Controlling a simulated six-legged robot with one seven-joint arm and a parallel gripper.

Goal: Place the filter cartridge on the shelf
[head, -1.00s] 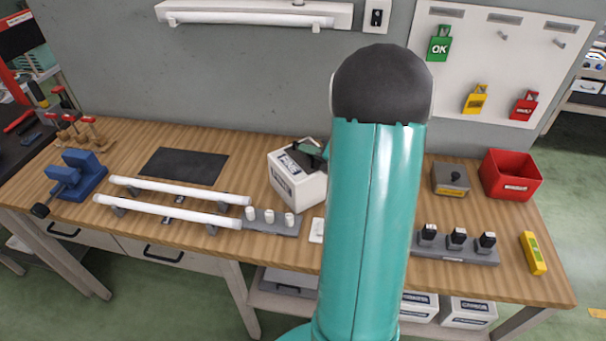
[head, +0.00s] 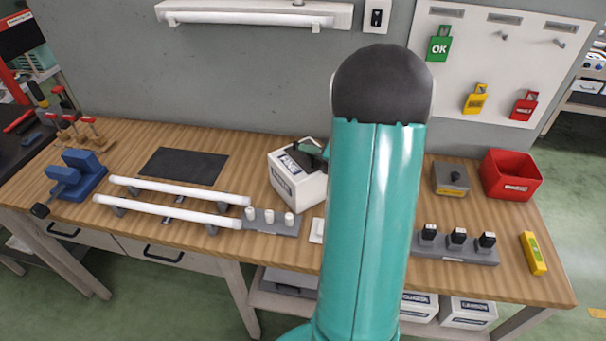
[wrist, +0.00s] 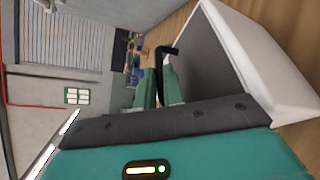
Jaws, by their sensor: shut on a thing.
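The filter cartridge, as I take it, is a white box (head: 297,187) with a dark label and dark top, at the back middle of the bench. It also shows in the wrist view (wrist: 262,55), with its dark grey face beside my gripper. My gripper (wrist: 160,78) is shut on a thin black handle-like part of it; the join is partly hidden. The gripper also shows at the box's top in the head view (head: 311,151). I cannot tell if the box touches the bench. The lower shelf (head: 285,303) under the bench is partly hidden by my arm.
Similar white boxes (head: 468,312) stand on the lower shelf at right, and a grey tray (head: 290,281) at left. On the bench (head: 390,282) are white tubes (head: 180,190), a grey holder (head: 272,224), another holder (head: 458,252) and a red bin (head: 511,176).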

